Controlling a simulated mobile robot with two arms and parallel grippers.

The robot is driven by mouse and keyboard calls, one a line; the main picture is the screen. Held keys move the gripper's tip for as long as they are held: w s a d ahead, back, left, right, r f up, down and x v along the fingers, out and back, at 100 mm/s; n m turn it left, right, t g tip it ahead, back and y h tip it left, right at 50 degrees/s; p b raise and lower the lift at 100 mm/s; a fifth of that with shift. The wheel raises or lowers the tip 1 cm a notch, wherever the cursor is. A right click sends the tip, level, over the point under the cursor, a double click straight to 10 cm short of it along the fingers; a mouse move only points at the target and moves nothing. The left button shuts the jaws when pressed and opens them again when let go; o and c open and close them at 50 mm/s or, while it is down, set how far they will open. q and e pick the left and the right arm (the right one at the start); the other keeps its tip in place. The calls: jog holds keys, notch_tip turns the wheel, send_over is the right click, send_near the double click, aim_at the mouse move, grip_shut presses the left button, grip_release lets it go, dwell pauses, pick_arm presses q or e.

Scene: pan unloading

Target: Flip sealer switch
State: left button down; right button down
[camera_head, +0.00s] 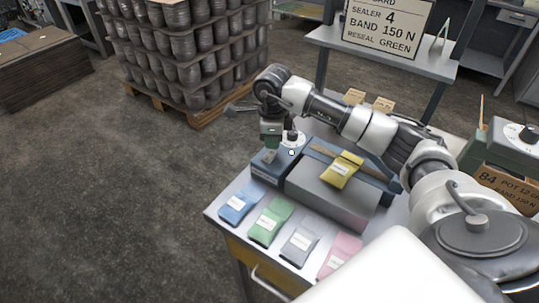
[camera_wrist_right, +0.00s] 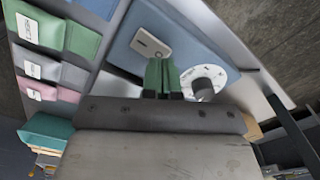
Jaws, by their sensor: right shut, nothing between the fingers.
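The sealer (camera_head: 330,195) is a blue and grey machine on the table, with a control box (camera_head: 266,172) at its left end. In the right wrist view, the box's blue top carries a light switch plate (camera_wrist_right: 151,43) with a small dark mark and a white dial (camera_wrist_right: 200,76) with a grey knob. My right gripper (camera_head: 270,149) is over the control box. In the right wrist view its green fingers (camera_wrist_right: 162,76) are together and empty, between the switch plate and the dial. I cannot tell whether they touch the box. My left gripper is out of view.
A yellow packet (camera_head: 343,169) lies on the sealer. Blue (camera_head: 238,203), green (camera_head: 270,221), grey (camera_head: 299,243) and pink (camera_head: 339,255) packets lie along the table's front. A sign (camera_head: 385,30) stands behind. A pallet of pots (camera_head: 185,50) is at the back left; the floor left is clear.

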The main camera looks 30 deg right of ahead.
aim_at(272, 152)
jog(key=shift+s+f+b, duration=0.1)
jog(key=shift+f+b, duration=0.85)
jog(key=shift+f, duration=0.3)
dwell(0.4)
jog(key=shift+r, duration=0.15)
jog(key=shift+r+p, duration=0.55)
jog(key=shift+r, duration=0.05)
jog(key=shift+r+p, duration=1.65)
jog(key=shift+r, duration=1.15)
